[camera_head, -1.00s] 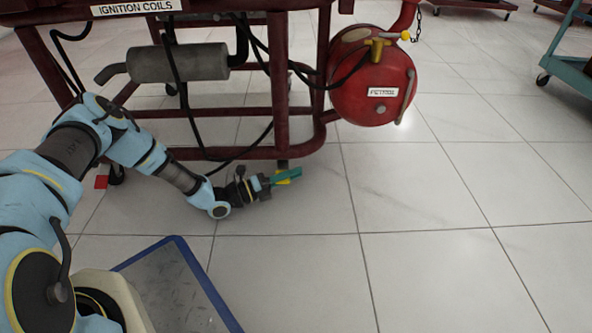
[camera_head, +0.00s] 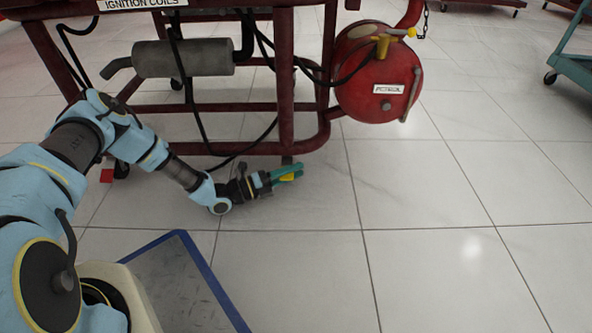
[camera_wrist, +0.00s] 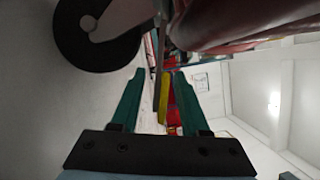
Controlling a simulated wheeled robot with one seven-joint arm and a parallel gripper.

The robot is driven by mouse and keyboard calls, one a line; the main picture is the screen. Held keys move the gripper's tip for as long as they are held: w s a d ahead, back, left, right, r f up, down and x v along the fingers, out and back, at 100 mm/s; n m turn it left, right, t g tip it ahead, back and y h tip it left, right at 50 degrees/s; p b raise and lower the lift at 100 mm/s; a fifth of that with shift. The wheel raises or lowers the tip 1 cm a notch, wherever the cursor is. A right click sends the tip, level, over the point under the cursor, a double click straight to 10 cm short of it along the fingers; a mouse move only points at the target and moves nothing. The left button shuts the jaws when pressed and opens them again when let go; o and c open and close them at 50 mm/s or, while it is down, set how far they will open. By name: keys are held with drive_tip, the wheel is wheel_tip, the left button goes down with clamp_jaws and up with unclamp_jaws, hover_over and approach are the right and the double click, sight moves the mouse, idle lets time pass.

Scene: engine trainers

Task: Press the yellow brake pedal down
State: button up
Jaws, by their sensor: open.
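The yellow brake pedal (camera_head: 287,178) is a small yellow piece low under the right front corner of the red trainer frame, partly hidden by my fingers. In the wrist view the yellow pedal (camera_wrist: 172,104) is a narrow upright bar between my two teal fingers, nearer the right one. My gripper (camera_head: 299,172) is open, low near the floor, its fingers pointing right. In the wrist view my gripper (camera_wrist: 160,74) shows a gap between its fingertips. Whether a finger touches the pedal cannot be told.
The red trainer frame (camera_head: 235,150) stands above and behind my gripper. A red petrol tank (camera_head: 375,75) hangs at its right side. A black caster wheel (camera_wrist: 95,35) is close by in the wrist view. Open tiled floor (camera_head: 430,230) lies to the right.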

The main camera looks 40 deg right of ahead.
drive_tip(key=p+v, duration=0.3)
drive_tip(key=v, duration=0.6)
drive_tip(key=shift+r, duration=0.1)
drive_tip(key=shift+w+a, duration=0.1)
drive_tip(key=shift+a, duration=0.4)
